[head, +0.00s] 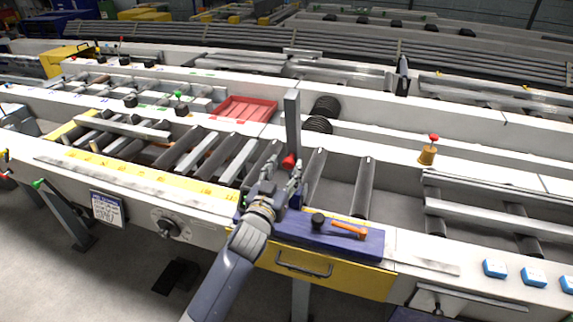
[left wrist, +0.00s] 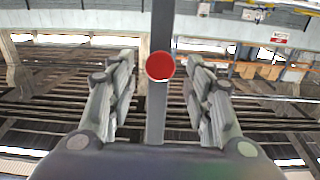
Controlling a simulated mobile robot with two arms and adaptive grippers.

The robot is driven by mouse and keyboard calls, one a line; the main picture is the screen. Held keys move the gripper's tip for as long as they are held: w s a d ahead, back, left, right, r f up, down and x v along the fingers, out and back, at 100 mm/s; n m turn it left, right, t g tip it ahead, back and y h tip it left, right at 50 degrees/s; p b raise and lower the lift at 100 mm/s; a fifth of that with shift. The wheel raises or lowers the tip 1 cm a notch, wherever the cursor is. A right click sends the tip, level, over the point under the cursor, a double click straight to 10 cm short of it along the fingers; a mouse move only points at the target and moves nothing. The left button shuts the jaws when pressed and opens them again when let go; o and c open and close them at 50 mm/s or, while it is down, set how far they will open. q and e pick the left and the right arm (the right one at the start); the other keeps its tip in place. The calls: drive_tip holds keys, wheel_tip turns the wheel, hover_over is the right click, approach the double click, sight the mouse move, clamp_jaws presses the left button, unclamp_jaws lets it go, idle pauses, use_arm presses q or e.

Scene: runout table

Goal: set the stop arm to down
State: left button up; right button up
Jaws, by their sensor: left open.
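The stop arm (head: 292,118) is a grey bar that stands upright at the roller table, with a red knob (head: 289,161) low on it. My left gripper (head: 288,182) is just in front of the knob, its fingers apart. In the left wrist view the red knob (left wrist: 160,66) sits between the two open fingers (left wrist: 160,88), with the grey bar (left wrist: 156,120) running vertically behind it. I see a gap on both sides of the knob. My right gripper does not show.
A blue board (head: 364,243) with a black knob (head: 318,220) and an orange-handled tool (head: 349,230) lies right of my wrist, above a yellow drawer (head: 335,278). A red tray (head: 246,108) and a brass piece with a red top (head: 428,152) stand farther back.

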use_arm(q)
drive_tip(key=shift+x, duration=0.95)
drive_tip(key=shift+c, duration=0.3)
